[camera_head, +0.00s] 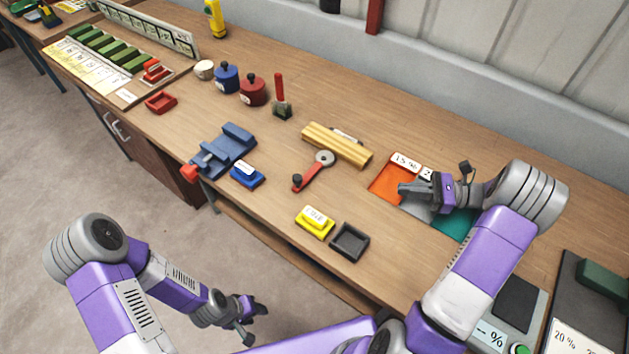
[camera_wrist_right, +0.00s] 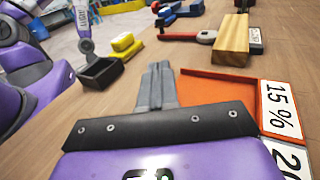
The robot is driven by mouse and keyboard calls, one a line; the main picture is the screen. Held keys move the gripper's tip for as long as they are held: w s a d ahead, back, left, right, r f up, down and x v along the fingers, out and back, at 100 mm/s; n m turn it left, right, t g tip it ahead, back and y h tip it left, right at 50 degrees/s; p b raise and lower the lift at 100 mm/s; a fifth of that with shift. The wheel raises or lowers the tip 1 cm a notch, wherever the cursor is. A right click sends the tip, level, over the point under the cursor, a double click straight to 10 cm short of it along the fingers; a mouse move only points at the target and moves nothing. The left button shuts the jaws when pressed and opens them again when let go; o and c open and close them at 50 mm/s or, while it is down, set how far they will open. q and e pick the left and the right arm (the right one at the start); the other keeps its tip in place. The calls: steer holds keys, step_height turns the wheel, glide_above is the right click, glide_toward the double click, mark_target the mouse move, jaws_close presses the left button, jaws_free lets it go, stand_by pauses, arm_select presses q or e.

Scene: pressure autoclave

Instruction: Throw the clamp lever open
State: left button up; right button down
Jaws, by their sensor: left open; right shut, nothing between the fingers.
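A red lever (camera_head: 312,174) with a grey round hub and a black knob lies flat on the bench, its hub beside a yellow wooden block (camera_head: 337,144). In the right wrist view the lever (camera_wrist_right: 182,36) lies beyond my fingers, left of the wooden block (camera_wrist_right: 231,42). My right gripper (camera_head: 402,188) is shut and empty above the orange panel, right of the lever and apart from it. Its closed fingers show in the wrist view (camera_wrist_right: 157,85). My left gripper (camera_head: 248,325) is open and empty, low in front of the bench, far from the lever.
A yellow block (camera_head: 315,221) and a black tray (camera_head: 350,242) sit near the front edge. A blue vise (camera_head: 225,148) stands left of the lever. Orange panel (camera_head: 388,181) with percent labels lies under my right gripper. Blue and red pots (camera_head: 252,91) stand behind.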

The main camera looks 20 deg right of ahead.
steer(key=b+x, duration=0.4)
steer(key=x, duration=1.9)
steer(key=shift+a+f, duration=0.1)
steer(key=shift+f, duration=0.05)
steer(key=shift+w+a, duration=0.2)
steer(key=shift+a, duration=0.2)
